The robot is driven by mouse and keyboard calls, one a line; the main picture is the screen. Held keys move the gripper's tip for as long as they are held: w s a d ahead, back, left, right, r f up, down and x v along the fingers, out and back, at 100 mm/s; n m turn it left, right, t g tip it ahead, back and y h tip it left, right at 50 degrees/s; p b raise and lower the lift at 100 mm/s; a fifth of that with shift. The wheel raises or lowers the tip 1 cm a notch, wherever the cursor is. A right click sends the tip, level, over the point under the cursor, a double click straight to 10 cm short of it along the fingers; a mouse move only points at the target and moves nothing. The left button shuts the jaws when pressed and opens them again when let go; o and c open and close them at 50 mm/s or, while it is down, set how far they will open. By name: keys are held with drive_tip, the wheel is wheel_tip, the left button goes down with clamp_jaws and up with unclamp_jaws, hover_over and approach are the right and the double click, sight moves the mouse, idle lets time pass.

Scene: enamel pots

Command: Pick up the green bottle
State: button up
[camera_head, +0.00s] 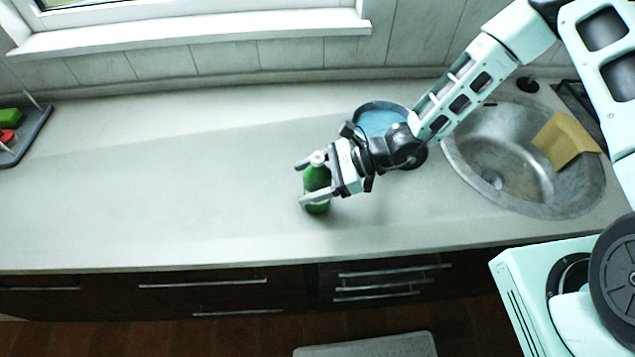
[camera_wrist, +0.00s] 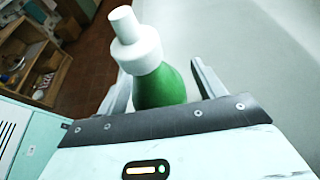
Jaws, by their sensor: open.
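The green bottle (camera_head: 317,181) stands upright on the counter, left of the sink. It has a white cap, clearest in the wrist view, where the green body (camera_wrist: 163,88) shows below it. My gripper (camera_head: 302,183) is open, with one finger on each side of the bottle. In the wrist view the bottle sits between the two fingers (camera_wrist: 160,90), with some space visible beside it. The lower part of the bottle is hidden behind the gripper in the wrist view.
A blue pot (camera_head: 378,121) stands behind my wrist. The round sink (camera_head: 480,165) at right holds a yellow-brown cloth (camera_head: 566,142). A grey tray (camera_head: 38,128) with green and red items is at far left. The counter's left and middle (camera_head: 170,180) are clear.

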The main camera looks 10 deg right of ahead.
drive_tip(key=c, duration=1.3)
drive_tip(key=shift+o, duration=0.2)
